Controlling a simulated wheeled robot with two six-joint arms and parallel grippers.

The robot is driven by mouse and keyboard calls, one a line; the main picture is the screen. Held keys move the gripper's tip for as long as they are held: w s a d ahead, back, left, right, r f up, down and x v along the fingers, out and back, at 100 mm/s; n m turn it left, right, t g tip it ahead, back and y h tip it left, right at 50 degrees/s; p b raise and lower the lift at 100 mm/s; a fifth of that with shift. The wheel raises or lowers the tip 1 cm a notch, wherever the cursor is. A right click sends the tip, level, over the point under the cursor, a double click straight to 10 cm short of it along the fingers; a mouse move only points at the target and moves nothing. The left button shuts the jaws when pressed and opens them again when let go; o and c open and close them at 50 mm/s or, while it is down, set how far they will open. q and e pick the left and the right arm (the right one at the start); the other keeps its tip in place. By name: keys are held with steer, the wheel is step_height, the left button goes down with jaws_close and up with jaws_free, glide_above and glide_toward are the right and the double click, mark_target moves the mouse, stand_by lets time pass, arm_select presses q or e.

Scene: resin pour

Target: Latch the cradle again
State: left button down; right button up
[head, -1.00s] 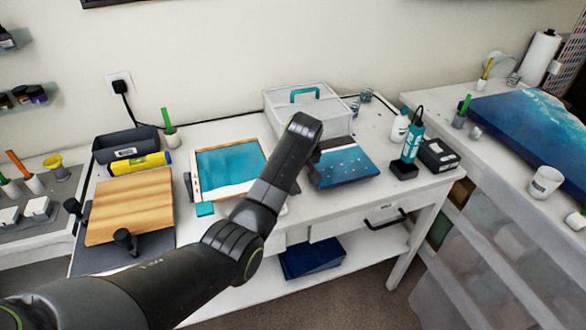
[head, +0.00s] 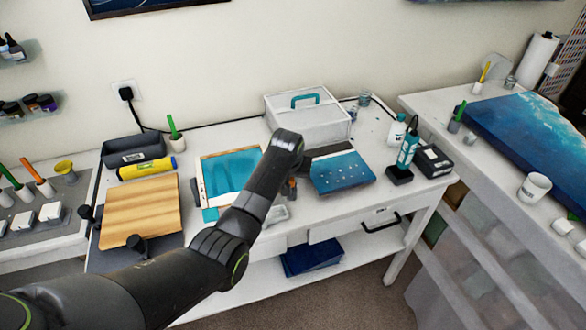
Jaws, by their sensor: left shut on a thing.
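A blue panel with white dots (head: 342,173) lies slightly tilted on a dark support (head: 325,151) near the middle of the white table; I take this to be the cradle. My left gripper (head: 289,187) points down at the left side of this panel, mostly hidden behind my own wrist. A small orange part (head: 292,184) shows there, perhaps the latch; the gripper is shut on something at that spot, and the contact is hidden. I cannot tell whether the latch is closed. My right gripper is not in view.
A pale-framed teal tray (head: 231,207) lies left of the gripper, partly behind my arm. A wooden board (head: 139,210) lies farther left. A white case (head: 308,120) stands behind. A teal torch (head: 408,150) on a black base and a black box (head: 433,160) stand right.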

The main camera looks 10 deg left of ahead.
arm_select(q)
steer(key=shift+a+r+m+h+p, duration=0.2)
steer(key=shift+m+h+p, duration=0.3)
steer(key=shift+m, duration=0.4)
steer(key=shift+w+m+p, duration=0.1)
steer(key=shift+m+p, duration=0.35)
steer(key=shift+m, duration=0.55)
steer(key=m+h, duration=0.1)
steer(key=m, duration=0.1)
steer(key=shift+f+m, duration=0.1)
steer(key=shift+m, duration=0.2)
steer(key=m+g+h+b, duration=0.1)
steer(key=m, duration=0.1)
steer(key=shift+w+f+m, duration=0.1)
steer(key=shift+m, duration=0.2)
steer(key=shift+a+m+g+h+b, duration=0.1)
steer(key=shift+m+g+h+b, duration=0.5)
steer(key=shift+m, duration=0.9)
steer(key=c, duration=1.4)
jaws_free()
